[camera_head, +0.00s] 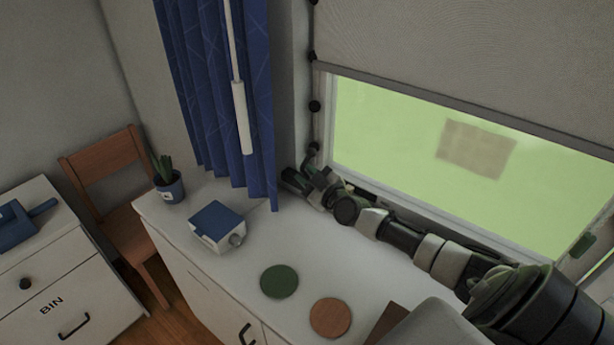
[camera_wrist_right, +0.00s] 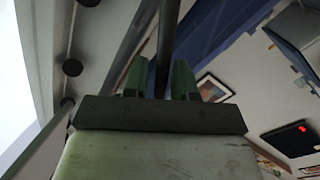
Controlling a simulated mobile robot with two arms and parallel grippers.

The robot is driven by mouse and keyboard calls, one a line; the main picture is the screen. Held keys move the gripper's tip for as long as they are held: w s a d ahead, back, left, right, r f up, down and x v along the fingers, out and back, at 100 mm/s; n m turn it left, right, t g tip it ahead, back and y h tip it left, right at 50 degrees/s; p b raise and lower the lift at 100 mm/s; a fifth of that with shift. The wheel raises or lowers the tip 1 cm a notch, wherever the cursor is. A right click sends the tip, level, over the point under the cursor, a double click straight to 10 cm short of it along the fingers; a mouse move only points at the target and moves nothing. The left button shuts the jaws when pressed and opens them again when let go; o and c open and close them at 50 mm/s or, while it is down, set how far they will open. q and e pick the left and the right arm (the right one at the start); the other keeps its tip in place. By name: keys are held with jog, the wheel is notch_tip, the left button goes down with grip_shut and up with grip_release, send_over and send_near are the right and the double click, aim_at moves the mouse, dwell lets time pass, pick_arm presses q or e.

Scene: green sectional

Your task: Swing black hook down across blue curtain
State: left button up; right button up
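The blue curtain (camera_head: 213,90) hangs left of the window in the head view. It fills part of the upper right wrist view (camera_wrist_right: 222,28). My right gripper (camera_head: 300,178) is at the curtain's lower right edge, beside the window frame. In the wrist view its two green fingers (camera_wrist_right: 158,82) stand apart. A dark rod (camera_wrist_right: 166,40), probably the black hook, runs up between them, with gaps showing beside it. The hook's full shape is not clear in the head view. My left gripper is out of view.
A white wand (camera_head: 242,117) hangs before the curtain, and a beaded cord (camera_head: 315,106) beside the window. The white cabinet top (camera_head: 310,250) holds a potted cactus (camera_head: 168,188), a blue-topped box (camera_head: 217,226), a green disc (camera_head: 279,281) and a brown disc (camera_head: 330,317).

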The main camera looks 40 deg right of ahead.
grip_shut()
jog(key=shift+f, duration=0.1)
